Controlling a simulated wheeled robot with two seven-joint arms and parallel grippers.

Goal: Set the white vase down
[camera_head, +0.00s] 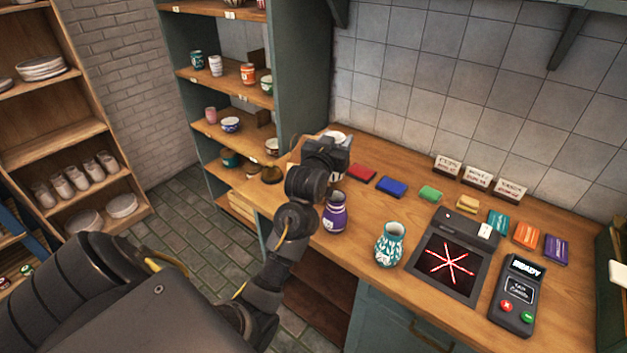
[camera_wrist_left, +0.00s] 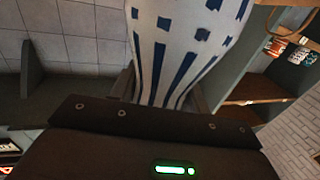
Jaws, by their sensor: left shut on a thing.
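The white vase (camera_wrist_left: 182,48) has blue stripes and patches and fills the top of the left wrist view. My left gripper (camera_wrist_left: 162,92) is shut on it, one finger on each side. In the head view my left arm reaches over the left end of the wooden counter, and the gripper's dark body hides most of the vase. A small white rim (camera_head: 336,134) shows just past it. I cannot tell whether the vase touches the counter. My right gripper is not in view.
A purple vase (camera_head: 335,213) and a teal patterned vase (camera_head: 390,244) stand on the counter (camera_head: 350,260) near my arm. A dark panel with a red star (camera_head: 449,267) and a keypad device (camera_head: 515,295) are to the right. Shelves of pottery (camera_head: 225,85) stand left.

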